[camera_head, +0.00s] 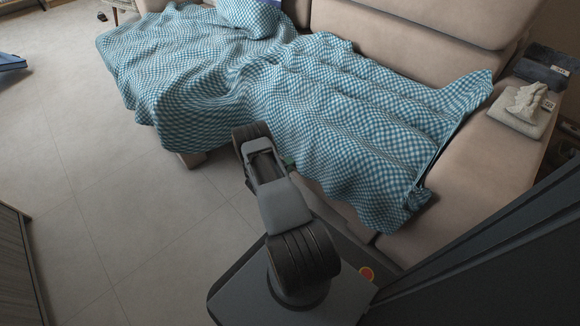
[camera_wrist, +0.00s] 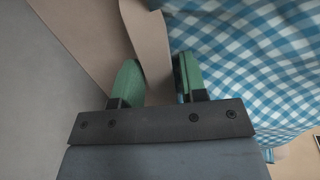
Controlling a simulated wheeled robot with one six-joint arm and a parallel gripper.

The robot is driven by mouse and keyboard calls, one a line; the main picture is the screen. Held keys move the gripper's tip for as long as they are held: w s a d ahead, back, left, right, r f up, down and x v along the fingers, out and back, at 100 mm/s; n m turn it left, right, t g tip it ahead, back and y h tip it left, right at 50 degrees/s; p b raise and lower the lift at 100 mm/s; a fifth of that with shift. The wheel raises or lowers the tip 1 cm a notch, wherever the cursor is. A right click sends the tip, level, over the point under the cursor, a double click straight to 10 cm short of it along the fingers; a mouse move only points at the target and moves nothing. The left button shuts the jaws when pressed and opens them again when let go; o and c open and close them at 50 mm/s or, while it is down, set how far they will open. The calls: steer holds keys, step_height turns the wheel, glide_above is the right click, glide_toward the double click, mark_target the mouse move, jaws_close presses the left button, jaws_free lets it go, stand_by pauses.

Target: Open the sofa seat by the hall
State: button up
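The beige sofa (camera_head: 420,40) is largely covered by a blue-and-white checked blanket (camera_head: 330,110), which hangs over the front of the seat. In the head view my gripper is mostly hidden behind my own arm, close to the sofa's front; only a bit of green shows. In the wrist view my gripper (camera_wrist: 157,62) has its green fingers apart. A beige strip or edge (camera_wrist: 155,60), seemingly part of the sofa seat, lies between them; I cannot tell if both fingers touch it. The blanket (camera_wrist: 245,55) also shows just right of the right finger.
A checked pillow (camera_head: 250,15) lies at the sofa's far end. Folded dark and light cloths (camera_head: 525,105) lie on the right armrest. The tiled floor (camera_head: 70,160) at left is mostly clear. A cabinet (camera_head: 18,270) stands at the left edge.

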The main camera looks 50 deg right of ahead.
steer(key=shift+d, duration=0.3)
jaws_close()
stand_by(0.3)
